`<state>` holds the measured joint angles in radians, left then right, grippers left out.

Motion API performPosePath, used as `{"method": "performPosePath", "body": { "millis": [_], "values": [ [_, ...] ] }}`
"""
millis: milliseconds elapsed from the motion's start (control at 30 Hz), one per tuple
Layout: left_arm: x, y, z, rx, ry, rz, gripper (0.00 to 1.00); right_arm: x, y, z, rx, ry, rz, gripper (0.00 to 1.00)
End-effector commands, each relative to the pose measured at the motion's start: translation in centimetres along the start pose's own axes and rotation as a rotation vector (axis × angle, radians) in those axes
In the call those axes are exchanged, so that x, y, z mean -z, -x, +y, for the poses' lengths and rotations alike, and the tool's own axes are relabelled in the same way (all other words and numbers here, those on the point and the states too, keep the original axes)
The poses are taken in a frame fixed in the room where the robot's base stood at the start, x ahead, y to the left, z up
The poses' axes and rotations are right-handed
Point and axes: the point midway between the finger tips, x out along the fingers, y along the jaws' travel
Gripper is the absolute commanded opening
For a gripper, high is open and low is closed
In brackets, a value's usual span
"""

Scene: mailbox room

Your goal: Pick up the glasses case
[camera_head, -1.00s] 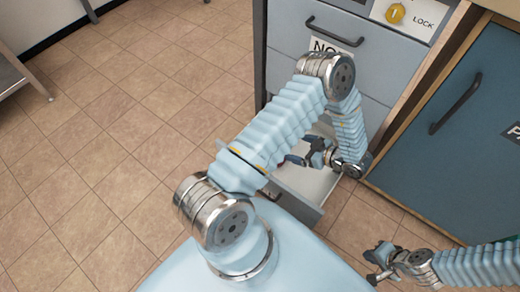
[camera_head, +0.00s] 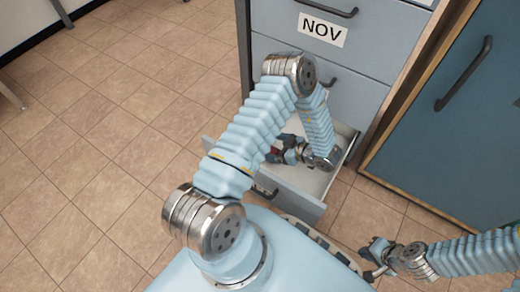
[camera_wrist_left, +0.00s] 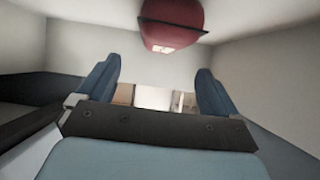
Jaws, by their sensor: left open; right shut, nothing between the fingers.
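A rounded dark red object (camera_wrist_left: 172,24), which looks like the glasses case, shows at the top of the left wrist view, beyond my fingers. A small red patch (camera_head: 270,155) shows beside my left gripper in the head view. My left gripper (camera_head: 282,152) is inside the open bottom drawer (camera_head: 292,192). In the left wrist view its two blue fingers (camera_wrist_left: 155,90) are spread apart with nothing between them. The red object is not touched by the fingertips as far as I can see. My right gripper (camera_head: 370,262) is shut and empty, low at the right, outside the drawer.
A blue door panel (camera_head: 465,140) with a dark handle is at the right. The tiled floor (camera_head: 90,150) on the left is clear. My left arm covers part of the drawer.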

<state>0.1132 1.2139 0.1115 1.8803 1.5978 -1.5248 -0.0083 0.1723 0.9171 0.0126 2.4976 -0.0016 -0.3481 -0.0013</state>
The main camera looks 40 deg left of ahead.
Motion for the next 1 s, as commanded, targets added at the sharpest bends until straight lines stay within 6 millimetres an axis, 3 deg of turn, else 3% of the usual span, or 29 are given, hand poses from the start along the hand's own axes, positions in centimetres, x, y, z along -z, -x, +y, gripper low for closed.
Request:
{"method": "performPosePath", "body": {
  "millis": [400,700,1000],
  "values": [
    [-0.8,-5.3,-0.2,0.002,0.002,0.000,0.94,0.1,-1.5,0.6,-0.001,-0.001,0.004,0.00],
    [-0.6,-5.8,-0.2,0.000,0.002,0.000,0.94,0.1,-1.5,0.6,-0.001,-0.001,0.004,0.00],
    [-0.7,-5.8,-0.2,0.000,0.002,0.000,0.48,0.1,-1.5,0.6,-0.001,-0.001,0.004,0.00]
  ]
}}
